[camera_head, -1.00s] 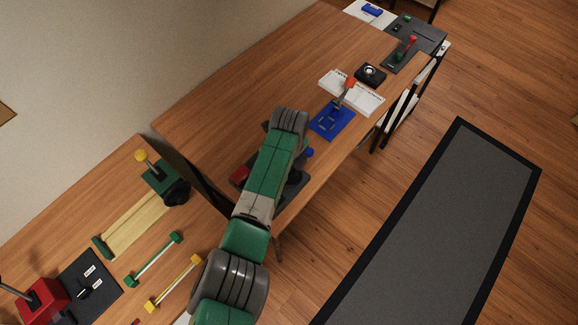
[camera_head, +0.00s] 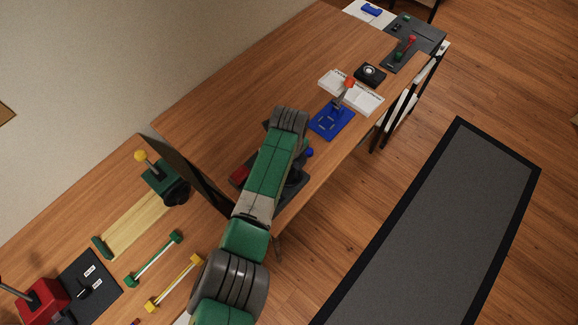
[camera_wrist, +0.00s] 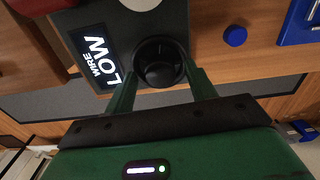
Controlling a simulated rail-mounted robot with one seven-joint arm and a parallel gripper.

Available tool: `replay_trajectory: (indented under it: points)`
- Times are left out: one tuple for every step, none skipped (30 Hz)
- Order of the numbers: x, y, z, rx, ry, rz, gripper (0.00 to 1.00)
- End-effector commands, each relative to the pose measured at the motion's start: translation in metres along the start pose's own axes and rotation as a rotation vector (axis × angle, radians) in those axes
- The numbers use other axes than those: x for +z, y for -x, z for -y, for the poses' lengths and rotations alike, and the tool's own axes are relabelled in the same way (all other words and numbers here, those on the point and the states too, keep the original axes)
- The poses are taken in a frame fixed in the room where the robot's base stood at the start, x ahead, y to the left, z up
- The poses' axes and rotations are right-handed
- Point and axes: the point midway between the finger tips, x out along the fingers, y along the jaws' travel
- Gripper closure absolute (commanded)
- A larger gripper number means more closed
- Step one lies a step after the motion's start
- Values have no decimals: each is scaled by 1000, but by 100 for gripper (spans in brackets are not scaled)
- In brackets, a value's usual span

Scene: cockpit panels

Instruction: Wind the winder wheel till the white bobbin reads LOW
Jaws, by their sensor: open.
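In the wrist view, a round black wheel or knob (camera_wrist: 160,60) sits on a dark panel (camera_wrist: 178,22). My gripper (camera_wrist: 160,74) is open, with one green finger on each side of the wheel. I cannot tell whether the fingers touch it. A display (camera_wrist: 97,62) left of the wheel reads "WIRE LOW". A white round thing (camera_wrist: 140,3), perhaps the bobbin, is cut off by the top edge. In the head view, my arm hides the wheel and most of its dark base (camera_head: 292,190).
A red part (camera_head: 240,173) is left of my arm, and a blue knob (camera_head: 309,152) is right of it. The left table (camera_head: 60,235) holds other fixtures. Bare wood (camera_head: 235,90) lies behind my arm.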

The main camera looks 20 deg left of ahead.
Motion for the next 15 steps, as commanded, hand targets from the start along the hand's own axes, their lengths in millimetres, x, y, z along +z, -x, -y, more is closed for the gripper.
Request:
replay_trajectory:
  points:
    - [0, 6, 0, -1, 0, 0, 45]
    - [0, 11, 0, -2, 0, 0, 45]
    - [0, 19, 1, -4, 0, 1, 45]
    - [0, 26, 0, -3, 0, 0, 45]
    - [0, 33, 0, -4, 1, 1, 45]
    - [1, 41, 0, -3, 1, 0, 45]
    - [1, 47, 1, -4, 1, 1, 45]
    - [1, 53, 0, -3, 1, 0, 45]
    - [1, 59, 0, -4, 0, 1, 45]
    - [1, 64, 0, -2, 0, 0, 45]
    - [0, 67, 0, -2, 0, 0, 45]
    - [0, 72, 0, -3, 0, 1, 45]
    - [0, 74, 0, -2, 0, 1, 45]
    - [0, 76, 0, -1, 0, 0, 45]
    - [0, 77, 0, 0, 0, 0, 45]
